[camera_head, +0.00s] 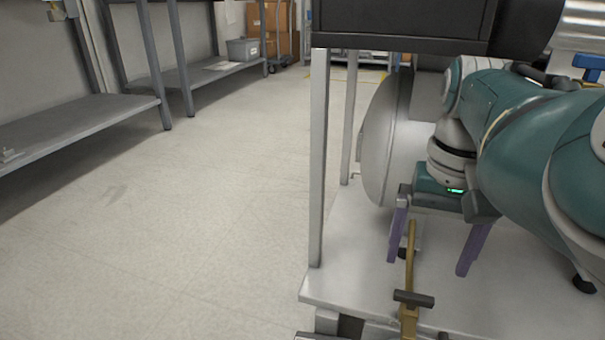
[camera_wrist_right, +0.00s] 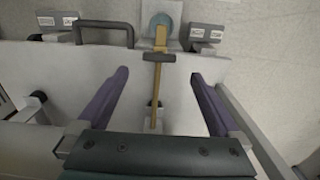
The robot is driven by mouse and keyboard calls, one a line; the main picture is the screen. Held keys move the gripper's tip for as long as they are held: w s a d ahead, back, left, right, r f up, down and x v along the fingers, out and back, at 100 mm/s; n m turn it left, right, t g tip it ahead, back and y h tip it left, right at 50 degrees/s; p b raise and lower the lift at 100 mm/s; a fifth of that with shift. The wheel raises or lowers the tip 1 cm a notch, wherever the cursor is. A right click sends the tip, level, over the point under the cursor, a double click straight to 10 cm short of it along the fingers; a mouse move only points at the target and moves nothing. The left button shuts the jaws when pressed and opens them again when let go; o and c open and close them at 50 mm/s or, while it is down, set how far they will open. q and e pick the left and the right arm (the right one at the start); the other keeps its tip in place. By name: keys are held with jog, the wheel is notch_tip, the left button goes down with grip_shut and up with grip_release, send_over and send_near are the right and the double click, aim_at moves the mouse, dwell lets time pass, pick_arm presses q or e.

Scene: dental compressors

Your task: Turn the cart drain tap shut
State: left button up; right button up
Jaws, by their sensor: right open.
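The cart drain tap has a brass pipe (camera_head: 409,262) running along the cart's lower shelf. Its dark bar handle (camera_head: 413,299) lies crosswise to the pipe near the shelf's front edge. In the right wrist view the handle (camera_wrist_right: 158,57) also sits across the brass pipe, just beyond my fingertips. My right gripper (camera_head: 428,266) has purple fingers spread wide, with nothing held. In the right wrist view its fingers (camera_wrist_right: 160,76) stand on either side of the pipe, apart from it. My left gripper is not in view.
The pale tank (camera_head: 390,135) stands behind my right gripper on the cart shelf (camera_head: 345,250). A cart post (camera_head: 319,160) rises to its left, under a dark upper box (camera_head: 400,18). Grey shelving (camera_head: 90,125) lines the left wall. The floor between is clear.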

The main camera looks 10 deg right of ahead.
aim_at(414, 295)
notch_tip(414, 295, down, 8)
jog(key=b, duration=0.6)
jog(key=shift+r, duration=0.2)
jog(key=shift+w, duration=0.1)
